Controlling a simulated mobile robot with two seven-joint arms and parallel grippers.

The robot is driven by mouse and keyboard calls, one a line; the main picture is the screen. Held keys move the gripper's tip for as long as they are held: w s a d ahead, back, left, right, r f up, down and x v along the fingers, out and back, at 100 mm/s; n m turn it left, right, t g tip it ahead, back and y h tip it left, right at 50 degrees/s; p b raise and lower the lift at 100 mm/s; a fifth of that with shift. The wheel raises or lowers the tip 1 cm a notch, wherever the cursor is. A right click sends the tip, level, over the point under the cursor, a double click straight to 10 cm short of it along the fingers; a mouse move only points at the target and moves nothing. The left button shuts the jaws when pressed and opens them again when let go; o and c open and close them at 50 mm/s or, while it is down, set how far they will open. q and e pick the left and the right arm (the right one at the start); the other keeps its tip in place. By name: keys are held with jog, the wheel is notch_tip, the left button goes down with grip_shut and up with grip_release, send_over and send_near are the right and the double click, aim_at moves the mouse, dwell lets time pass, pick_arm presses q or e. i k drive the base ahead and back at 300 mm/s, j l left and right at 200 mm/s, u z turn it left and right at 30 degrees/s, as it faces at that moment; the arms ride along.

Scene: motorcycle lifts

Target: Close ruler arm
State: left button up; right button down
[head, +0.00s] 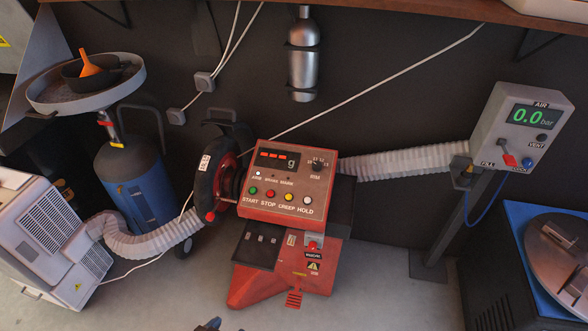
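A red wheel balancer (290,190) stands in the middle of the head view, with a sloped panel of coloured buttons and a small display. A black-tyred wheel (206,180) with a red rim sits upright at its left side. A small white label (204,163) shows on the tyre. A red knob (210,216) shows low by the wheel. I cannot clearly pick out the ruler arm or tell whether it is open or closed. Neither gripper shows clearly; a small dark shape (209,324) at the bottom edge is too cut off to identify.
A white ribbed hose (150,240) runs from a white unit (45,240) at left. A blue tank (140,180) with a round tray (85,85) stands behind. An air gauge post (520,125) and black machine (520,260) are at right. Floor is clear front-left.

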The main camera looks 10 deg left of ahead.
aim_at(211, 216)
jog(key=i+j+u, duration=0.5)
jog(key=i, duration=0.35)
